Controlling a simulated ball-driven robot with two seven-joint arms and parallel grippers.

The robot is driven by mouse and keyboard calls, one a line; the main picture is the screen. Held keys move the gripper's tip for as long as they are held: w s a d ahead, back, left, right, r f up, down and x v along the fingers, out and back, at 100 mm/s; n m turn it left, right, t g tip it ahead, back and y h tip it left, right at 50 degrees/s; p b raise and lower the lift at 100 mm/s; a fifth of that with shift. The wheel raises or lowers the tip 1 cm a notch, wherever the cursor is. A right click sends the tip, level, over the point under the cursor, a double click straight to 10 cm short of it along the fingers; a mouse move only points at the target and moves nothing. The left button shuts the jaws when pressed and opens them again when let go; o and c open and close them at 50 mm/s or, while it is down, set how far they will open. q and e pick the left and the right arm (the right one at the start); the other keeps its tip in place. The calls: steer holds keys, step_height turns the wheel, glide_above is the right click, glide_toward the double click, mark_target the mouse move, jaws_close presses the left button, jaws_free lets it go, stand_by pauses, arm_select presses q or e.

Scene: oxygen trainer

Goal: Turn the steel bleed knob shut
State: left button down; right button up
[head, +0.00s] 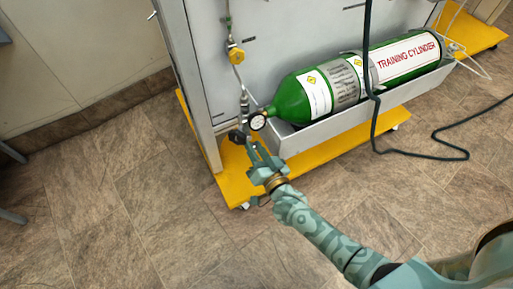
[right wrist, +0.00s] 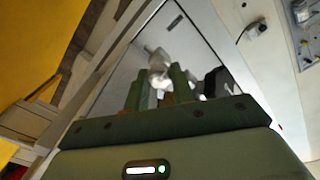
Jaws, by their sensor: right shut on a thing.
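My right gripper (head: 252,145) reaches the lower end of the pipe line at the panel's left side. In the right wrist view its two green fingers (right wrist: 160,88) are closed around a pale steel part (right wrist: 157,74), which appears to be the steel bleed knob. In the head view the fingers hide the knob. Its exact turn angle cannot be told. A black knob (head: 236,136) sits just beside the fingertips and also shows in the right wrist view (right wrist: 216,82). My left gripper is in neither view.
A round gauge (head: 258,122) and the green training cylinder (head: 292,102) in its grey tray (head: 340,123) lie close right of the gripper. A dark hose (head: 374,120) hangs at the right.

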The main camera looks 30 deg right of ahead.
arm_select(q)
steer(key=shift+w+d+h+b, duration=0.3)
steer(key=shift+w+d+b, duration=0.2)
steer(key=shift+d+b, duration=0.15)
arm_select(e)
steer(key=shift+s+f+m, duration=0.1)
steer(key=shift+f+m, duration=0.1)
steer(key=shift+m, duration=5)
steer(key=shift+f+m, duration=0.15)
steer(key=shift+m, duration=5.05)
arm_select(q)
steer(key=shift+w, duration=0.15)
arm_select(e)
steer(key=o, duration=1)
steer(key=shift+r, duration=0.1)
